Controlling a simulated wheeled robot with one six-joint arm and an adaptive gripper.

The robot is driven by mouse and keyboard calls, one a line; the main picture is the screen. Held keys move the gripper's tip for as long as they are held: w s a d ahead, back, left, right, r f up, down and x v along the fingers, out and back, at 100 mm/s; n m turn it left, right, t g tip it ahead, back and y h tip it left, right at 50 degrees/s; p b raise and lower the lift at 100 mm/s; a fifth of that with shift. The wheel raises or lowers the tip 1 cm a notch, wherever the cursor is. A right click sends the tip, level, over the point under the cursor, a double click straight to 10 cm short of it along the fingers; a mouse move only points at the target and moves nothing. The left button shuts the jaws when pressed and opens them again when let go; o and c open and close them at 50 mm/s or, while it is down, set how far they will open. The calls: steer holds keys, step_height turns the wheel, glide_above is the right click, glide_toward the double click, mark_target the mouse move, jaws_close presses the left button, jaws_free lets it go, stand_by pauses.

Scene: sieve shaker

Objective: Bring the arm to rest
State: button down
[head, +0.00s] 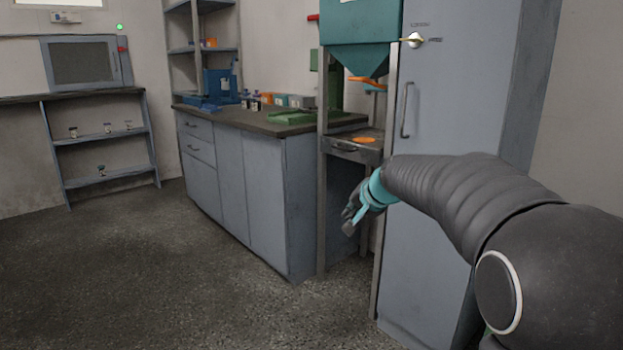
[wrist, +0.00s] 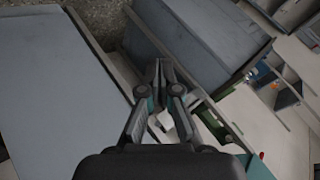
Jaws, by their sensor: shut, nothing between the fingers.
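My gripper (head: 350,222) hangs at the end of my arm, in front of the teal hopper stand and beside the tall grey cabinet. It points down and to the left in the head view. In the wrist view my gripper (wrist: 158,64) has its fingertips together with nothing between them. My arm reaches in from the right side of the head view and hides part of the cabinet.
The tall grey cabinet (head: 440,130) has a handle and a key at its door. The teal hopper (head: 355,45) stands over a shelf with an orange disc (head: 363,139). A counter (head: 250,120) carries bottles and boxes. The floor (head: 130,265) at left is clear.

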steer(key=s+d+f+n+g+h+p, duration=0.1)
steer(key=s+d+n+h+p, duration=0.1)
steer(key=s, duration=1.8)
steer(key=s+d+f+n+g+h+p, duration=0.2)
steer(key=s+d+n+p, duration=0.1)
steer(key=s, duration=1.7)
steer(key=shift+s+d+n, duration=0.3)
steer(key=shift+s+d, duration=0.05)
steer(key=shift+d, duration=0.15)
